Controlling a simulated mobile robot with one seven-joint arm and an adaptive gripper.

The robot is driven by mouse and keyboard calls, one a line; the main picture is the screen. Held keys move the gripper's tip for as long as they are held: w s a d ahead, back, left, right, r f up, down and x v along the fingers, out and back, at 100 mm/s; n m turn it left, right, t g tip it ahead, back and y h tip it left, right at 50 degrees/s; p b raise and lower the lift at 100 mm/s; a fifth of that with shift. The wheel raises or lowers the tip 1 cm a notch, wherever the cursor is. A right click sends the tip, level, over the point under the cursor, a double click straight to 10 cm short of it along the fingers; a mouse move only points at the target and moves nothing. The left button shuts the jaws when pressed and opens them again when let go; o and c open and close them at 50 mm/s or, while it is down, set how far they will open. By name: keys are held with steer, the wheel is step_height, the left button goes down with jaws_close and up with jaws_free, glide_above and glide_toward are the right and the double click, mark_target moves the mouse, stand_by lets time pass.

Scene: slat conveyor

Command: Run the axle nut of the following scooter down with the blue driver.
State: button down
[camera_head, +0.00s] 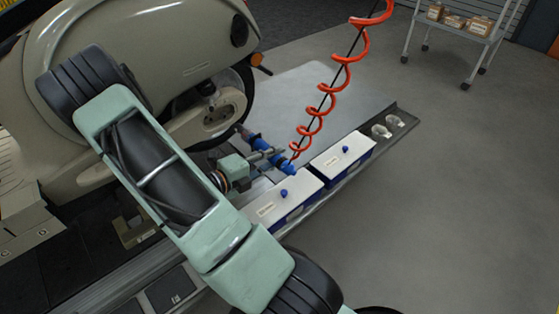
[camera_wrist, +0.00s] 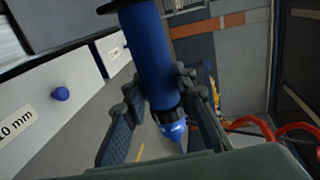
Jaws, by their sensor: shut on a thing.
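The scooter (camera_head: 150,40) stands at the left, with its wheel hub (camera_head: 213,120) facing the work plate. The axle nut is too small to make out. My gripper (camera_head: 268,154) is shut around the blue driver (camera_head: 255,142), whose front end points toward the wheel. I cannot tell whether the driver touches the nut. In the wrist view the driver (camera_wrist: 155,60) lies between the two fingers of my gripper (camera_wrist: 160,108), with its lighter blue tail end below them. A red coiled hose (camera_head: 327,88) runs down from above to the driver's tail.
Two white-topped blue boxes, the near one (camera_head: 268,208) and the far one (camera_head: 335,160), stand beside the driver, each with a blue knob. The near box's label, partly cut off, shows in the wrist view (camera_wrist: 18,125). A wheeled shelf (camera_head: 463,35) stands far back. Open floor lies right.

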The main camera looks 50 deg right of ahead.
mark_target(253, 145)
steer(key=w, duration=0.5)
steer(key=shift+d+f, duration=0.1)
steer(key=shift+d, duration=0.15)
steer(key=shift+w, duration=0.6)
steer(key=shift+w+d+b, duration=0.1)
steer(key=shift+w+b, duration=0.95)
steer(key=shift+b, duration=0.05)
stand_by(2.4)
steer(key=shift+s+b, duration=0.3)
steer(key=shift+b, duration=0.1)
stand_by(0.9)
